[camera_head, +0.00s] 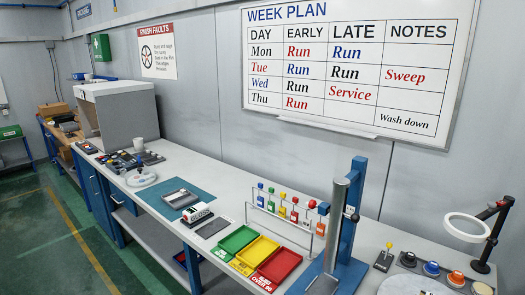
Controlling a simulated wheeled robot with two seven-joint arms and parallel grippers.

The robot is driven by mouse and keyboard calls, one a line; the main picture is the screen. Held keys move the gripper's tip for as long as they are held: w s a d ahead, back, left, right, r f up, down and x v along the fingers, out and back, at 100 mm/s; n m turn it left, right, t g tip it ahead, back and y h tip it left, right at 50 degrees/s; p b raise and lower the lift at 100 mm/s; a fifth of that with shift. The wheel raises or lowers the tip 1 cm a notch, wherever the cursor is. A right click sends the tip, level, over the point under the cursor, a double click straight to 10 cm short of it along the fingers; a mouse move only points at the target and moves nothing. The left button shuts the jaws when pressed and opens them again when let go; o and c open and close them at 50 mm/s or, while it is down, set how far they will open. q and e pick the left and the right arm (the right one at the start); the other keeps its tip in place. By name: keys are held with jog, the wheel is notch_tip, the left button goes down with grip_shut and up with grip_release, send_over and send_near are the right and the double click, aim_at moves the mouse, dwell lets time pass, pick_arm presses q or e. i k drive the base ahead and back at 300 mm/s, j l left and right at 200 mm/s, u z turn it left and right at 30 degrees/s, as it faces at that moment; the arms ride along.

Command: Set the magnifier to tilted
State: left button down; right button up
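The magnifier (467,228) is at the right end of the long bench, a white ring on a jointed black arm (494,230). The arm rises from the bench and bends near its top. The ring hangs to the left of the arm, over the bench, and looks close to level; its exact angle is hard to tell. Neither of my grippers shows in this view, so nothing of mine is seen touching the magnifier.
A blue upright stand with a grey cylinder (336,225) rises left of the magnifier. Coloured knobs (431,268) sit below the ring. Green, yellow and red trays (237,240) and a rack of coloured tags (283,210) stand further left. A whiteboard (360,65) hangs behind.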

aim_at(468, 238)
jog(key=k+j+z, duration=0.1)
jog(key=z, duration=1.3)
jog(key=k+l, duration=0.05)
